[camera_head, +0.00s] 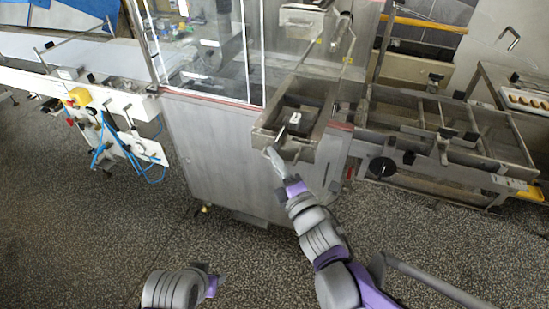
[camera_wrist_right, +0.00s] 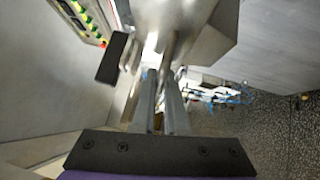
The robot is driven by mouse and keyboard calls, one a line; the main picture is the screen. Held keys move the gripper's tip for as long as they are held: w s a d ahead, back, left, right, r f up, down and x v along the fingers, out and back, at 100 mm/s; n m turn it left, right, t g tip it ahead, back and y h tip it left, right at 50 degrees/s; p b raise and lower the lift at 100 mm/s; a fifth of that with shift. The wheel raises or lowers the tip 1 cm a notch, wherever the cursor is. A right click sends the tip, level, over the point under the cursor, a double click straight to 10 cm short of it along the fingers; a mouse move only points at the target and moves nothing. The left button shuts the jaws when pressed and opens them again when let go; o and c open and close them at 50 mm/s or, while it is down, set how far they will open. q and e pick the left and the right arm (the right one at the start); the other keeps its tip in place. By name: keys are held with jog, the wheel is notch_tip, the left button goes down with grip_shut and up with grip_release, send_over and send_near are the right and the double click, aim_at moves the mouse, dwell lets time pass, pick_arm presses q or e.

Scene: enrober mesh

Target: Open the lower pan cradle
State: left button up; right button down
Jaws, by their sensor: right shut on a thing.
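The lower pan cradle (camera_head: 303,150) is a grey metal box-like tray on the front of the steel machine, right of its glass panes. It stands out from the front, and a dark pan with a small pale object (camera_head: 295,117) shows inside. My right gripper (camera_head: 270,153) is at the cradle's front left corner, shut on a metal part of it. In the right wrist view, the fingers (camera_wrist_right: 163,75) close at grey metal beneath a large metal piece; the exact grip is blurred. My left gripper (camera_head: 212,284) shows only partly at the bottom, away from the cradle, its jaws unclear.
The machine's steel front panel (camera_head: 220,150) is left of the cradle. A metal frame table (camera_head: 440,130) with a black knob (camera_head: 382,167) stands close on the right. A conveyor with blue hoses (camera_head: 100,150) is at the left. The speckled floor (camera_head: 90,240) in front is clear.

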jog(key=shift+s+a, duration=0.1)
jog(key=shift+s, duration=0.2)
jog(key=shift+f, duration=0.1)
jog(key=c, duration=1.4)
grip_release()
jog(key=shift+o, duration=0.8)
jog(key=shift+s, duration=0.15)
jog(key=v, duration=1)
jog(key=shift+s+d, duration=0.25)
jog(key=shift+s, duration=0.1)
